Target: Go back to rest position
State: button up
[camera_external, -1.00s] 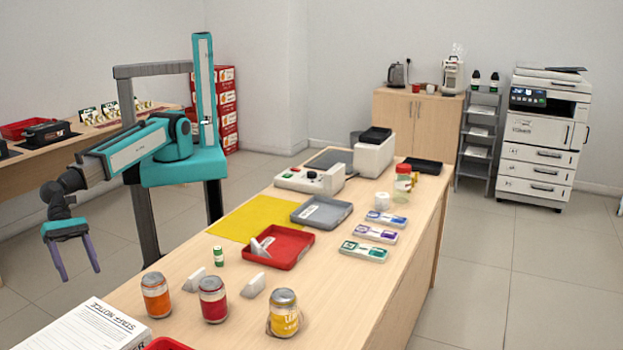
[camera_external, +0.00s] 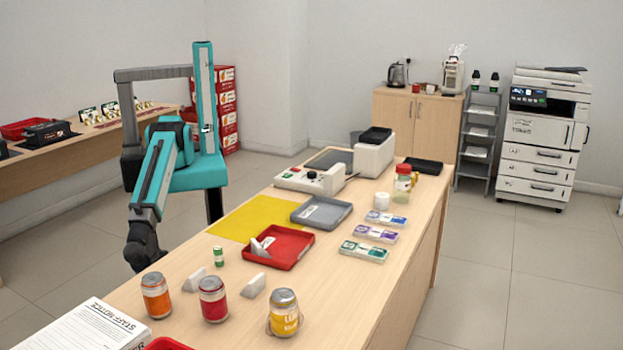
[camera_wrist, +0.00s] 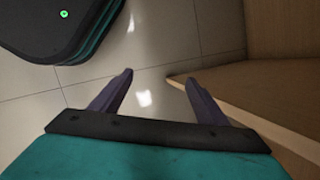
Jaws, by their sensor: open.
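My gripper (camera_wrist: 158,85) shows in the wrist view with its two purple fingers spread apart and nothing between them. Floor tiles lie beyond the fingertips. In the external view the fingers are hidden; my dark wrist hangs beside the left edge of the teller counter (camera_external: 345,290), and my arm is folded in close to its column. In the wrist view a wooden counter edge (camera_wrist: 240,110) is close to the right finger.
On the counter are a red tray (camera_external: 290,262), a grey tray (camera_external: 335,212), a yellow mat (camera_external: 225,228) and several jars, including an orange one (camera_external: 156,298). A side table (camera_external: 60,165) stands behind my arm at left. Open floor lies to the left.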

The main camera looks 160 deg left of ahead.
jog(key=s+a+f+n+g+h+b, duration=0.1)
jog(key=s+a+f+n+g+h, duration=0.1)
jog(key=s+f+n, duration=0.4)
jog(key=s+a+f+n+g+h+b, duration=0.1)
jog(key=s+a+f+n+g, duration=0.2)
jog(key=s, duration=1.2)
notch_tip(320, 180, down, 5)
jog(key=a+n, duration=0.2)
jog(key=n, duration=0.1)
jog(key=shift+s+n+h, duration=0.15)
jog(key=shift+n+h, duration=0.25)
